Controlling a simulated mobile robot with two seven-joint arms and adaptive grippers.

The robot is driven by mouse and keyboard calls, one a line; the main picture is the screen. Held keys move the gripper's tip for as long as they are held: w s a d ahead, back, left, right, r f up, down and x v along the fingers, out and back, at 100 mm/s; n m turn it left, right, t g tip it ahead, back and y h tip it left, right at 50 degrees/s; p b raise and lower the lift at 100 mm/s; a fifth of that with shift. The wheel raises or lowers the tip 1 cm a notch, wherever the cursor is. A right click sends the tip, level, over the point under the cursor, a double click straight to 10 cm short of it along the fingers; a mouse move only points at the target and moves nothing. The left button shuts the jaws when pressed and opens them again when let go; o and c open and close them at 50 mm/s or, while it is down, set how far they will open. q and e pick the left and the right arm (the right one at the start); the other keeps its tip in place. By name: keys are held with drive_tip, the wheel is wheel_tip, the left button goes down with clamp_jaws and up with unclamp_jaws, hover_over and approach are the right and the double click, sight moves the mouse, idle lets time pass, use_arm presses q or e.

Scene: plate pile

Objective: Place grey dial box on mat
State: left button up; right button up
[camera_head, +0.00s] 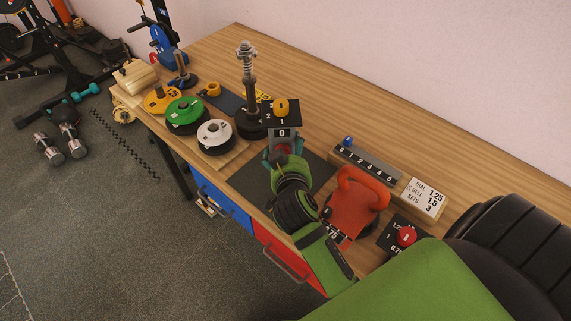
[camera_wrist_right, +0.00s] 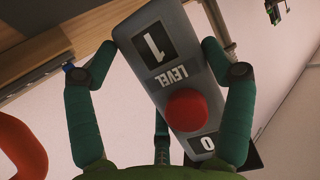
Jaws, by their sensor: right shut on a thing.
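The grey dial box (camera_wrist_right: 172,62) has a red knob and the words LEVEL, 1 and 0 on its face. My right gripper (camera_wrist_right: 165,65) is shut on it, with a green finger on each side. In the head view my right gripper (camera_head: 284,157) holds the grey dial box (camera_head: 282,136) near the back edge of a dark mat (camera_head: 252,181). The arm hides part of the mat. I cannot tell whether the box touches anything below. My left gripper is not in view.
A metal post (camera_head: 248,85) and a yellow dial on a black plate (camera_head: 281,109) stand just behind. Yellow, green (camera_head: 185,111) and white (camera_head: 214,133) weight discs lie left. A red kettlebell-like object (camera_head: 357,202) and a numbered rack (camera_head: 366,166) stand right.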

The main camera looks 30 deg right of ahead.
drive_tip(key=shift+f, duration=0.85)
wheel_tip(320, 180, down, 4)
drive_tip(key=shift+w+f, duration=0.1)
drive_tip(key=shift+w, duration=0.05)
drive_tip(key=shift+f, duration=0.1)
drive_tip(key=shift+d, duration=0.1)
drive_tip(key=shift+f, duration=0.2)
drive_tip(key=o, duration=1.5)
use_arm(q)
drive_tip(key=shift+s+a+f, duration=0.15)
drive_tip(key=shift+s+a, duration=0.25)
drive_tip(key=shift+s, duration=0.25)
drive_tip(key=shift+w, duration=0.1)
